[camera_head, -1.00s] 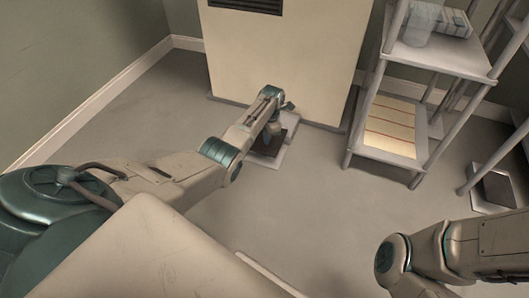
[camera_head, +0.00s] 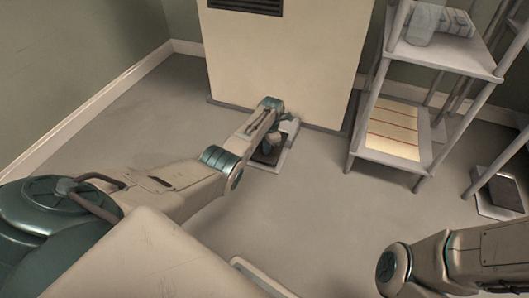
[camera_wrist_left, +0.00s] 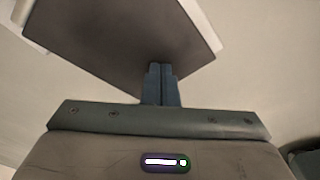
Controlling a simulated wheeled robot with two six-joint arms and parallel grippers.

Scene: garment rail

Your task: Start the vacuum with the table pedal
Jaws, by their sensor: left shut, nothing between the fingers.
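A floor pedal with a dark pad (camera_head: 266,156) on a pale base plate (camera_head: 287,150) lies in front of the tall cream cabinet. My left gripper (camera_head: 270,141) is low over this pedal and partly hides it in the head view. In the left wrist view, the dark pad (camera_wrist_left: 120,35) fills the upper middle. The left fingers (camera_wrist_left: 161,72) are shut and empty, with their tips overlapping the pad's near edge. I cannot tell whether they touch or press it. My right gripper is out of view; only its arm shows at lower right.
A similar dark pad on a pale plate (camera_head: 503,192) lies on the floor at far right. A grey shelf rack (camera_head: 440,57) stands right of the cream cabinet (camera_head: 285,60). Open floor lies between the left pedal and my right arm.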

